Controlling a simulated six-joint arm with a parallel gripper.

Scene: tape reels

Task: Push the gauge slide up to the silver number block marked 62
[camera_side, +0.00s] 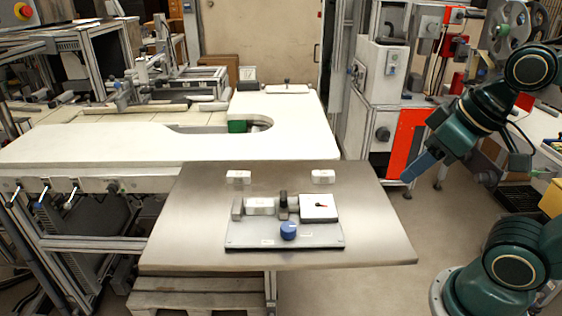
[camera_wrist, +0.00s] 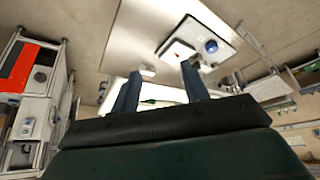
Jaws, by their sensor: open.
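The gauge fixture's grey base plate (camera_side: 260,238) lies on the metal table in the side view. A silver number block (camera_side: 260,206) sits on it, right of a grey end stop (camera_side: 237,209). The dark upright piece to its right looks like the gauge slide (camera_side: 284,206); I cannot tell whether they touch. Two more pale blocks, left (camera_side: 238,177) and right (camera_side: 323,177), stand behind the plate. Their numbers are unreadable. My gripper (camera_side: 407,178) is open and empty, right of the table and away from the fixture. Its two blue fingers are apart in the wrist view (camera_wrist: 161,70).
A white dial box (camera_side: 319,207) and a blue knob (camera_side: 288,231) are on the plate; the knob also shows in the wrist view (camera_wrist: 211,46). A white bench (camera_side: 100,142) stands behind and left.

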